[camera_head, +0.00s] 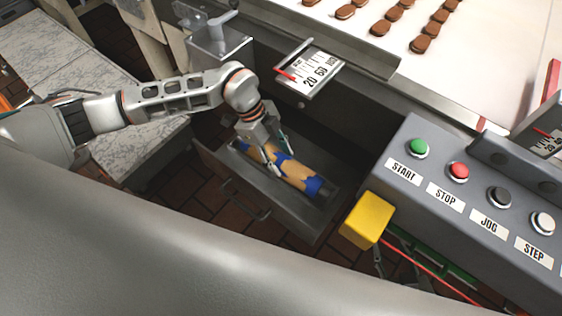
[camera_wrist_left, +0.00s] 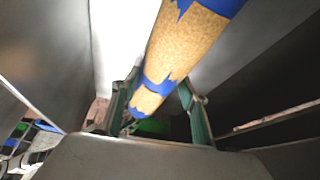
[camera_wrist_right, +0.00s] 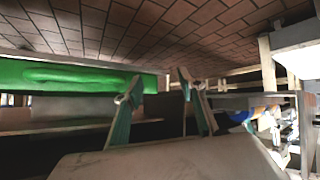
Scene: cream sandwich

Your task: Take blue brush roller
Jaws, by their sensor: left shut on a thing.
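The brush roller (camera_head: 298,174), tan with ragged blue patches, lies lengthwise in an open grey drawer (camera_head: 270,200). My left gripper (camera_head: 269,158) reaches down into the drawer and is shut on the roller. In the left wrist view the roller (camera_wrist_left: 172,62) passes between the two green-padded fingers (camera_wrist_left: 155,95). My right gripper (camera_wrist_right: 155,85) is open and empty, with its fingers apart.
A control panel (camera_head: 470,200) with START, STOP, JOG and STEP buttons stands to the right of the drawer, with a yellow box (camera_head: 367,220) near it. A white conveyor (camera_head: 470,60) with several brown biscuits is above. A green part (camera_wrist_right: 80,75) is beside my right gripper.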

